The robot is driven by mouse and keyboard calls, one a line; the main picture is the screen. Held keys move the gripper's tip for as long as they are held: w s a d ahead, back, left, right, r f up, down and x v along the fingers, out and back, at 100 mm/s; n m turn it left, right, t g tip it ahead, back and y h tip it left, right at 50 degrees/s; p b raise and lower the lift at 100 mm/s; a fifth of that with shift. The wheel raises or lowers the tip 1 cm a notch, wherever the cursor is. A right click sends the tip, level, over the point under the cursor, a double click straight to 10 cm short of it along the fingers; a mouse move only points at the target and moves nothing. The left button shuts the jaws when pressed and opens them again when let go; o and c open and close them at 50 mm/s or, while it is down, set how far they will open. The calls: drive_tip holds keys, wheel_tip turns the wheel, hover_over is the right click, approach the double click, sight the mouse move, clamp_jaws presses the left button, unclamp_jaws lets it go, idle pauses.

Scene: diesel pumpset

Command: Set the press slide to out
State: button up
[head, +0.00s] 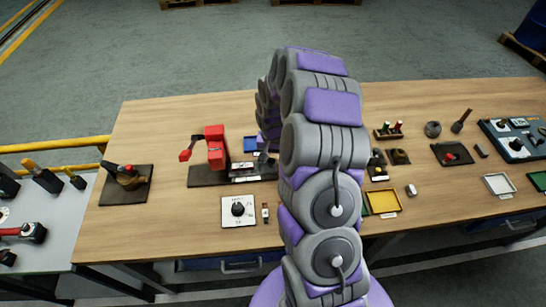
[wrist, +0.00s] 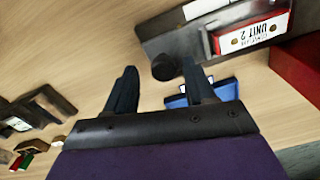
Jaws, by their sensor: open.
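The red press (head: 216,148) stands on a dark base plate (head: 208,180) left of my arm in the head view. In the wrist view the plate (wrist: 172,40) is at the top, with a red and white block marked "UNIT 2" (wrist: 250,36) on it, upside down. A round black knob (wrist: 164,67) is at the plate's near end; it looks like the slide's handle. My gripper (wrist: 159,75) is open, one finger on each side of the knob in the picture. I cannot tell whether they touch. In the head view my arm hides the plate's right end.
A blue tray (wrist: 203,93) is behind the right finger. In the head view a white dial panel (head: 238,211) lies in front of the press, and a dark stand (head: 126,183) is left. A yellow tray (head: 384,201) and small dark fixtures are right of my arm.

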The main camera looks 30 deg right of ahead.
wheel_tip(320, 180, up, 17)
drive_tip(key=p, duration=0.2)
drive_tip(key=shift+d, duration=0.2)
idle(0.5)
